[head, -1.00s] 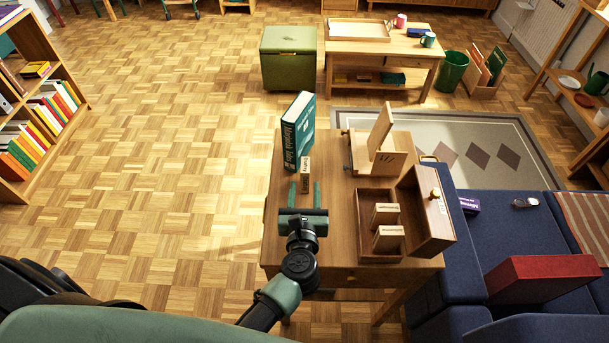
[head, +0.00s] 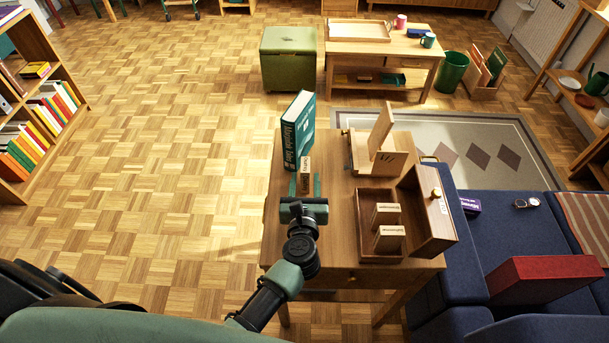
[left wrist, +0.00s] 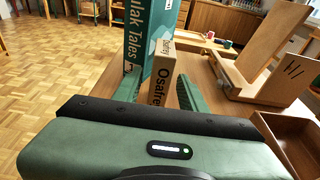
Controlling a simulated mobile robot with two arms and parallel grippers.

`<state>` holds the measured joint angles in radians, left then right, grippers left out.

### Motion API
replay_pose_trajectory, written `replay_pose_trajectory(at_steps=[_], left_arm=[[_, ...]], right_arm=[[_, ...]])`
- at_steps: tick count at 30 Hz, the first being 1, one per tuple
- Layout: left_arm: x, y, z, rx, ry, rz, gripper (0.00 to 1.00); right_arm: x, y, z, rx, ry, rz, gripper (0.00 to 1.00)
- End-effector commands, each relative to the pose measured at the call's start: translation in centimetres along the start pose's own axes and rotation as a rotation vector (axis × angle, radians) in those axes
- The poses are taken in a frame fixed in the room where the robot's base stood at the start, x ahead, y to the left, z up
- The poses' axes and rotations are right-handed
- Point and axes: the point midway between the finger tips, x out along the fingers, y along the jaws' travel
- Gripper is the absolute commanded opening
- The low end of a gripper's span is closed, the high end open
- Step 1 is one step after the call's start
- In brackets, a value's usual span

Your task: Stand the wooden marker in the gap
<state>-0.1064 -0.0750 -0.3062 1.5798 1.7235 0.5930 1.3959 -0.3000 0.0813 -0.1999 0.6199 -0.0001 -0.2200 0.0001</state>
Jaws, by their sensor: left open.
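The wooden marker (head: 306,166), a pale block with dark lettering on its face, stands upright on the small wooden table beside a green book (head: 298,132). In the left wrist view the marker (left wrist: 161,74) is between the two fingers of my left gripper (left wrist: 158,90), which are open on either side of it. In the head view my left gripper (head: 304,186) is at the marker's near side. A shallow wooden tray (head: 361,228) on the table holds two lettered wooden blocks (head: 388,228) with space between them. My right gripper is not in view.
A wooden stand with a tilted board (head: 381,132) is at the table's back right. An open drawer-like box with a brass knob (head: 426,205) adjoins the tray's right side. A blue sofa (head: 505,235) is to the right. Bare table top (head: 335,200) lies left of the tray.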

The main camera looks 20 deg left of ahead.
Motion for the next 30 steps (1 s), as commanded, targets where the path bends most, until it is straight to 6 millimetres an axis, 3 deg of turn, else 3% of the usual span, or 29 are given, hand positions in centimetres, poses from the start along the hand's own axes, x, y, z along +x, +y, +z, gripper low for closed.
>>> replay_pose_trajectory(at_steps=[18, 19, 23, 30], left_arm=[[1.09, 0.03, 0.03, 0.0, 0.0, 0.001, 0.42], [1.09, 0.03, 0.03, 0.0, 0.0, 0.001, 0.39], [1.08, 0.02, 0.03, 0.0, 0.0, 0.001, 0.03], [1.06, 0.01, 0.15, -0.001, -0.001, 0.0, 0.0]], right_arm=[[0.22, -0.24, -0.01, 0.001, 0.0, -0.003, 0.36], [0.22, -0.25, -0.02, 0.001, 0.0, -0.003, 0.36], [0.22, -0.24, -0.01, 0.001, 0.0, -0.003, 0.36], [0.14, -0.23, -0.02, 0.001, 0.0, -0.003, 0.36]])
